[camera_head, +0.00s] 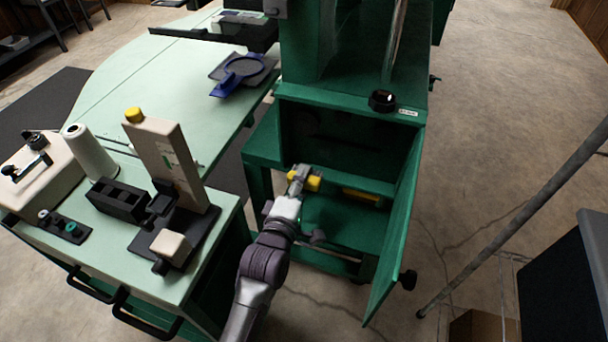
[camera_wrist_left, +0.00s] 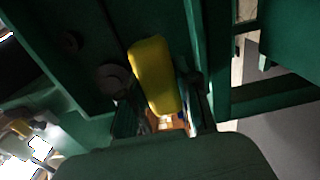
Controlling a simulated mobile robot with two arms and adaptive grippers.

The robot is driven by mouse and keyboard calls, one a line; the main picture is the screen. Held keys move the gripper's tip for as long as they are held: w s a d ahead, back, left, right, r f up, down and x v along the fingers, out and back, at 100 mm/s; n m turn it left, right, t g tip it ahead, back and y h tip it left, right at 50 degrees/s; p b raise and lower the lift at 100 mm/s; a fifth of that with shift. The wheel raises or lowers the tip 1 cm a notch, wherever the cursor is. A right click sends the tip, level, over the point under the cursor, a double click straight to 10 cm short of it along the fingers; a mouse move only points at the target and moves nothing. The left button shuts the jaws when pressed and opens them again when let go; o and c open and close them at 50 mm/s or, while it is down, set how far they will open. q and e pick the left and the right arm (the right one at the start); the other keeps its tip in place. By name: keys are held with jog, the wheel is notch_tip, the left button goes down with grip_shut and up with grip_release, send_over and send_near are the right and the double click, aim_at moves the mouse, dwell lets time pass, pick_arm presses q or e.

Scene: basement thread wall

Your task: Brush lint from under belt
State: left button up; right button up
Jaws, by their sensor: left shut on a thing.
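My left gripper (camera_head: 299,176) reaches into the open lower compartment of the green machine cabinet (camera_head: 350,103). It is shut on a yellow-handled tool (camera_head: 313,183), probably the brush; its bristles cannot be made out. In the left wrist view the yellow handle (camera_wrist_left: 153,75) stands tilted between the two fingers (camera_wrist_left: 165,108). The inside of the compartment is dark, and I cannot make out a belt or lint. Another yellow strip (camera_head: 362,195) shows deeper in the compartment, to the right of the gripper. My right gripper is not in view.
A pale green worktable (camera_head: 150,85) with devices is at the left. A grey slanted pole (camera_head: 520,215) stands at the right. Open floor lies between door and pole.

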pick_arm(q)
jog(key=shift+s+a+p, duration=0.2)
jog(key=shift+s+p, duration=0.15)
jog(key=shift+p, duration=0.1)
jog(key=shift+p+v, duration=0.6)
jog(key=shift+v, duration=0.5)
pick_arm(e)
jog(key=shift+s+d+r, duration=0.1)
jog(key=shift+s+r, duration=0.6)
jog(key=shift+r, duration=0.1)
